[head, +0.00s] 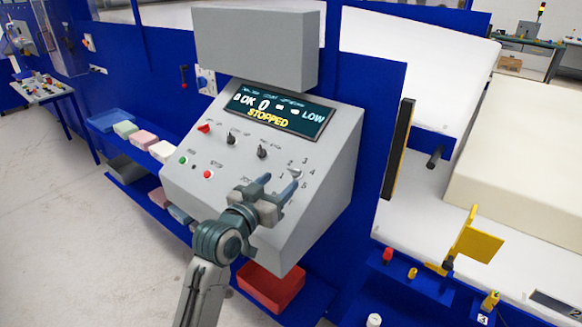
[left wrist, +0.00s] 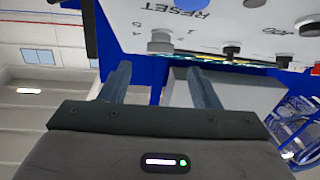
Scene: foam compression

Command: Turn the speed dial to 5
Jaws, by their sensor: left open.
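My left gripper (head: 281,180) is open and empty, just in front of the dial; no contact shows. The display (head: 283,108) reads "STOPPED", "0" and "LOW". My right gripper is not in view.
Two black knobs (head: 262,152), a red button (head: 208,174) and a green button (head: 183,160) sit left of the dial. A red bin (head: 270,288) is below the panel. Foam blocks lie on a blue shelf (head: 103,122) at left. A yellow bracket (head: 478,238) stands at right.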

